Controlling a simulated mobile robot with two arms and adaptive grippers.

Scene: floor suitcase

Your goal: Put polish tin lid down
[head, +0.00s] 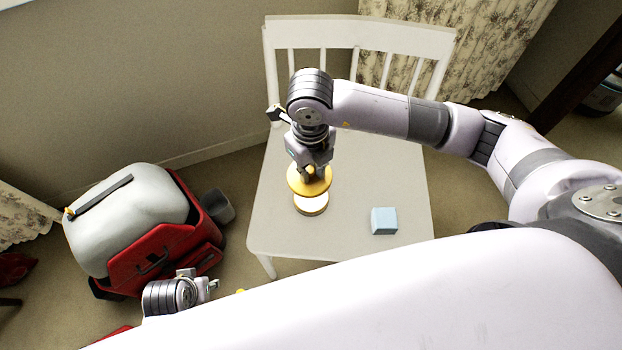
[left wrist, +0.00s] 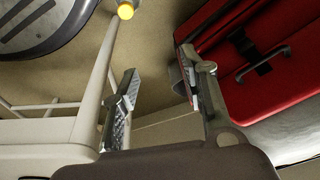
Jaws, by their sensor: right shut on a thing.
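The gold polish tin lid (head: 298,187) is held flat in my right gripper (head: 311,173), which points down over the pale chair seat. The open polish tin (head: 312,206), gold-sided with a cream top, stands on the seat just in front of the lid. The lid overlaps the tin's far edge in this view, so I cannot tell how big the gap between them is. My left gripper (head: 212,286) is low at the left of the chair. In the left wrist view its two fingers (left wrist: 163,100) are spread with nothing between them.
A light blue block (head: 384,221) sits on the chair seat (head: 380,175) to the right of the tin. Free seat lies around both. The chair's slatted back rises behind. A red and grey suitcase (head: 150,245) is on the floor at left, with a grey cup-like container (head: 218,206) beside it.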

